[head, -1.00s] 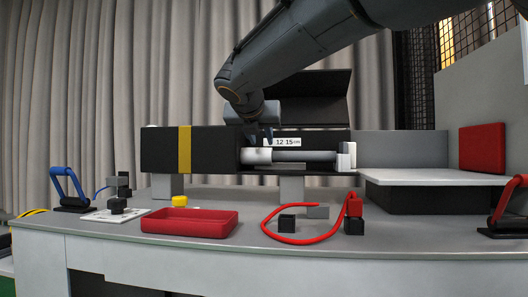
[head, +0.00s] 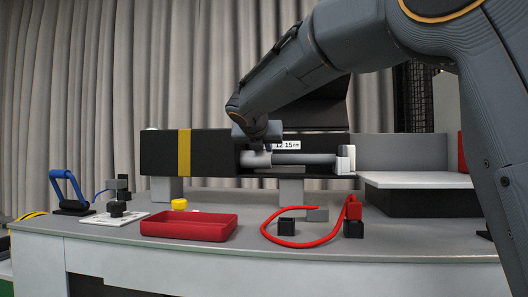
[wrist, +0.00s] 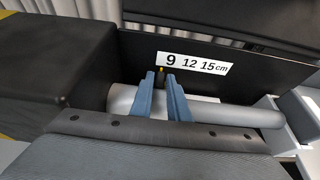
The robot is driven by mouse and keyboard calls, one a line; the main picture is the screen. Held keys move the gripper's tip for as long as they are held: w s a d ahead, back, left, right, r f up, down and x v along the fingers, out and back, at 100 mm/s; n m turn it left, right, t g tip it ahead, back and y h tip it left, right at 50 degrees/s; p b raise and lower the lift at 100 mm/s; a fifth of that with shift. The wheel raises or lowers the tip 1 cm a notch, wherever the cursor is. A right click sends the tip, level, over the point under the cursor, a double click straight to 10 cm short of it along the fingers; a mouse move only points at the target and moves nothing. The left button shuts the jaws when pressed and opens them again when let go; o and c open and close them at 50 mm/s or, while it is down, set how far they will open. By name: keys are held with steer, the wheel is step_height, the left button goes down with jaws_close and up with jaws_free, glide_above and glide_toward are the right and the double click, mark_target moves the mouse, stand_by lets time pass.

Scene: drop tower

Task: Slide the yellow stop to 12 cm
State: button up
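The scale label (wrist: 193,64), reading 9, 12 and 15 cm, is on the dark back panel above a grey tube (wrist: 235,114). In the head view my gripper (head: 267,146) is at the tube's left part, and the stop cannot be made out.
The dark housing (head: 160,152) with a yellow stripe is left of the tube. A pale end block (head: 345,160) is at its right end. A red tray (head: 188,226), a yellow knob (head: 179,204) and a red cable (head: 290,244) are on the table below.

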jaws_close()
